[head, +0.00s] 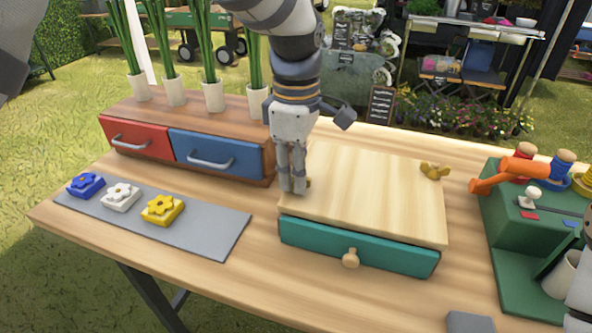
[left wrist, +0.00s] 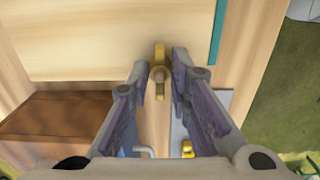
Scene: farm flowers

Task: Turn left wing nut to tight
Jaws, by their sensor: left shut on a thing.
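A wooden box with a pale lid (head: 370,190) and a teal drawer (head: 355,248) stands on the table. The left wing nut (left wrist: 159,57) is brass and sits at the lid's left edge. My left gripper (head: 293,190) points down there and mostly hides this nut in the head view. My right gripper is not in view.
A grey mat (head: 215,232) holds blue, white and yellow flower blocks. A green stand (head: 520,245) with an orange tool (head: 510,174) is at right.

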